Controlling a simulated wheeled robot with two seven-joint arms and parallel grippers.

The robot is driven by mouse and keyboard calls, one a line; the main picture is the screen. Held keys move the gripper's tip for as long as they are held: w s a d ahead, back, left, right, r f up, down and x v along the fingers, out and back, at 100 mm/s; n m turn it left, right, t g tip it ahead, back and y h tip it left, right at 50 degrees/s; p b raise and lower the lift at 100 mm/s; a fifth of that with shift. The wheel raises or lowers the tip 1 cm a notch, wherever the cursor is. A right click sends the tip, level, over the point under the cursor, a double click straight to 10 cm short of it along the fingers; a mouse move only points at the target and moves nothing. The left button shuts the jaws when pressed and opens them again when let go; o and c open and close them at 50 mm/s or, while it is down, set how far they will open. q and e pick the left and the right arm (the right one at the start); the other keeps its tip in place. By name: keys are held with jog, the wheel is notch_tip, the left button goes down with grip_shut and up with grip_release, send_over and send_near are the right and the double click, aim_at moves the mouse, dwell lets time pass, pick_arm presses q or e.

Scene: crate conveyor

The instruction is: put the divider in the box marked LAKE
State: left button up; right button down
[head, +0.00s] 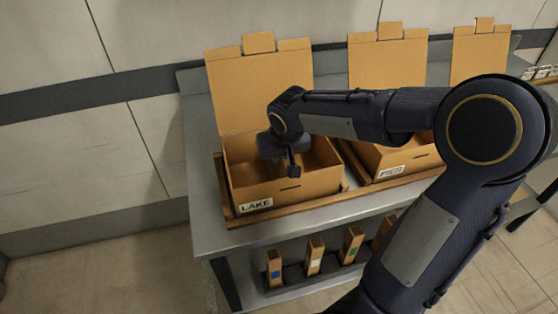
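The box marked LAKE (262,203) is an open cardboard box with its lid raised behind it, at the left end of the table. My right gripper (294,171) points down over and partly inside this box, near its front wall. The wrist hides much of the box's inside. Cardboard panels show inside to the right of the wrist, but I cannot tell whether one is the divider or is held. The finger gap is too small and dark to read. My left gripper is not in view.
A box marked PICO (405,160) stands to the right, partly behind my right arm. Another raised lid (480,55) shows farther right. Several upright cardboard pieces with coloured marks (314,257) stand in a dark rack on the lower shelf. The table's left end (203,165) is clear.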

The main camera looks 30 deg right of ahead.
jog(key=shift+f, duration=0.65)
jog(key=c, duration=2.1)
grip_release()
jog(key=shift+f, duration=0.15)
jog(key=o, duration=0.5)
